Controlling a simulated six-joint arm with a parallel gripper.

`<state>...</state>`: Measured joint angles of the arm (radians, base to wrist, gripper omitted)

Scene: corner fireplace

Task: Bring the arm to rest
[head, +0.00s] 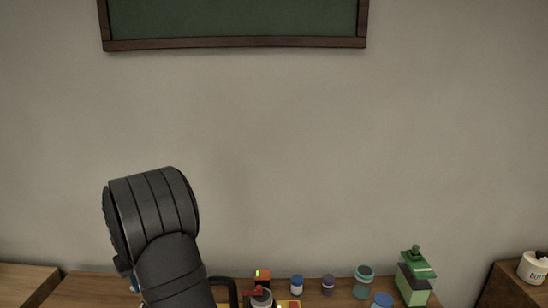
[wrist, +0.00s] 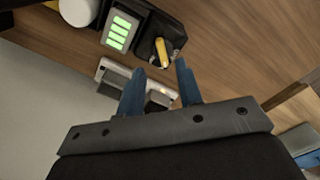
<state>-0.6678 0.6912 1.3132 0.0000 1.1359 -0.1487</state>
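My gripper (wrist: 161,66) shows in the wrist view with two blue fingers apart and nothing seen between their tips. It points towards a wooden surface (wrist: 225,45) with a black charger-like unit (wrist: 146,24) in front of the fingers. In the head view my dark arm rises at lower left, above the wooden table (head: 85,290). My gripper itself cannot be made out there.
A white labelled pot (head: 532,268) stands at far right. A green board (head: 235,18) hangs on the wall.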

